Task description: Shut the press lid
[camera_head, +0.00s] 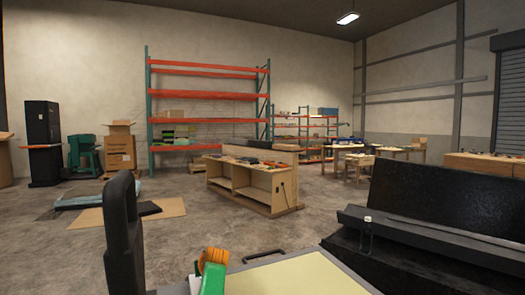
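A flat pale yellow panel (293,281) in a grey frame fills the bottom middle, with a black handle (265,257) at its far edge. At the right is a black machine (400,258) with a dark panel (450,190) tilted up behind its lower part. A small pale-topped post (367,236) stands at its left edge. I cannot tell for sure which of these parts is the press lid. Neither gripper shows in the head view. The near parts of the panel and the machine are cut off by the picture's edge.
A tall black upright piece (122,235) stands close at the left, and an orange and green object (212,272) beside the panel. Beyond are a wooden workbench (253,184), orange shelving (208,92), cardboard boxes (120,148) and open concrete floor (190,235).

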